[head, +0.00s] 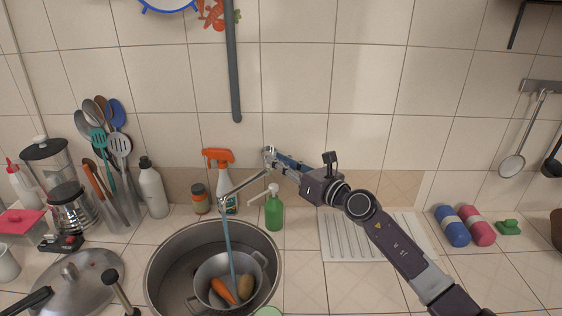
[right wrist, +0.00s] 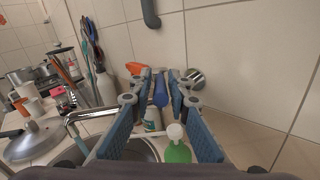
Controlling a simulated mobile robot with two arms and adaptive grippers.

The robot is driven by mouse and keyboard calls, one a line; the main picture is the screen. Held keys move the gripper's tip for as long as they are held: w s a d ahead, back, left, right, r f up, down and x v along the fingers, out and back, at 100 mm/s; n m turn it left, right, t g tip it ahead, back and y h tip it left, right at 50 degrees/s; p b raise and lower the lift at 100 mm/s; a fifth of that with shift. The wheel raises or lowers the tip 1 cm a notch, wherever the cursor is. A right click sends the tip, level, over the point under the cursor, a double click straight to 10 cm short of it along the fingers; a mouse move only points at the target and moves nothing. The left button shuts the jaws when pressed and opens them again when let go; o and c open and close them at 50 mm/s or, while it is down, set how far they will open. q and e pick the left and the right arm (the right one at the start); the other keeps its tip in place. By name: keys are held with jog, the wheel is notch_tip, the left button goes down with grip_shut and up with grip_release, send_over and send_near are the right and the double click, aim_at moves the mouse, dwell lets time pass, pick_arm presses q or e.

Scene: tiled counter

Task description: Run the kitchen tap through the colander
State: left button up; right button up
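The tap's thin spout (head: 243,183) reaches left over the sink, and it also shows in the wrist view (right wrist: 95,113). A bluish stream of water (head: 230,245) falls from it into the metal colander (head: 207,271). The colander sits inside the round steel sink (head: 158,262) and holds a carrot (head: 222,290) and a potato (head: 245,287). My right gripper (head: 284,162) is up at the tap's wall end, partly covering it. Its blue-padded fingers (right wrist: 164,88) stand apart. I cannot tell whether they touch the tap. My left gripper is not in view.
A green soap bottle (head: 274,212) stands just below my right gripper. An orange-topped spray bottle (head: 222,177) and a small jar (head: 200,199) stand behind the sink. A ribbed drainboard (head: 345,238) lies right of the sink.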

jog(key=shift+o, duration=0.7)
jog(key=shift+s+d+f, duration=0.1)
jog(key=shift+s+d, duration=0.2)
jog(key=shift+d, duration=0.15)
jog(key=v, duration=1.1)
jog(key=shift+s+a, duration=0.1)
dwell(3.7)
